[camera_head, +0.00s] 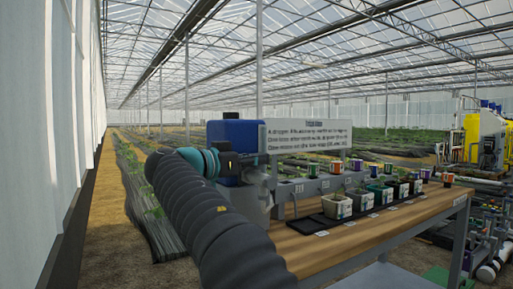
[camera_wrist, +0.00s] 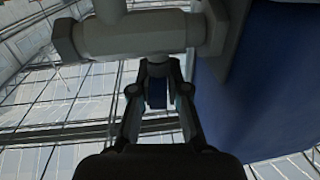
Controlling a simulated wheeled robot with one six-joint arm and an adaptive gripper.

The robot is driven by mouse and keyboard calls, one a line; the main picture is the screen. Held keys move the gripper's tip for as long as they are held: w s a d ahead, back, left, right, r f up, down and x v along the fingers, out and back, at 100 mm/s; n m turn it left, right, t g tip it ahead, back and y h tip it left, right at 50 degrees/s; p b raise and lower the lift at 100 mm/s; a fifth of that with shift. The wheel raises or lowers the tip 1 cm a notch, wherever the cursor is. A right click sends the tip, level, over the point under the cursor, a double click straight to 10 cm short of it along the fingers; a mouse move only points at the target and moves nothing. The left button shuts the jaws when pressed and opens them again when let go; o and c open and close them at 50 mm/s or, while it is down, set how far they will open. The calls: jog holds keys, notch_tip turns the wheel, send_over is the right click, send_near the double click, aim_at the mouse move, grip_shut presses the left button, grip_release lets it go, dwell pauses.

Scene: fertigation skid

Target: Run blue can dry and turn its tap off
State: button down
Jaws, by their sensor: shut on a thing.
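The blue can (camera_head: 237,134) stands at the near left end of the wooden bench, partly hidden by my arm. In the wrist view its blue wall (camera_wrist: 270,80) fills the right side. A grey tap body (camera_wrist: 140,35) with a cross pipe runs across the top of the wrist view, beside the can. My gripper (camera_wrist: 158,68) is shut on a small part of the tap, apparently its handle; a dark blue piece (camera_wrist: 157,93) shows between the fingers. My arm hides most of the grip in the head view. The can's liquid level and any flow cannot be seen.
A white sign (camera_head: 308,136) stands behind the bench (camera_head: 400,222). Several potted plants sit in a dark tray (camera_head: 330,224), with small coloured cups behind them. Yellow tanks and pipework (camera_head: 480,140) stand at the right. A pale wall (camera_head: 60,120) runs along the left.

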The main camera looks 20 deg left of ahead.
jog(key=shift+r+m+g+h+p, duration=0.2)
jog(key=shift+m+g+h+p, duration=0.4)
jog(key=shift+h+p, duration=0.2)
jog(key=c, duration=1.2)
grip_release()
jog(key=shift+d+f, duration=0.1)
jog(key=shift+o, duration=0.2)
jog(key=v, duration=1.2)
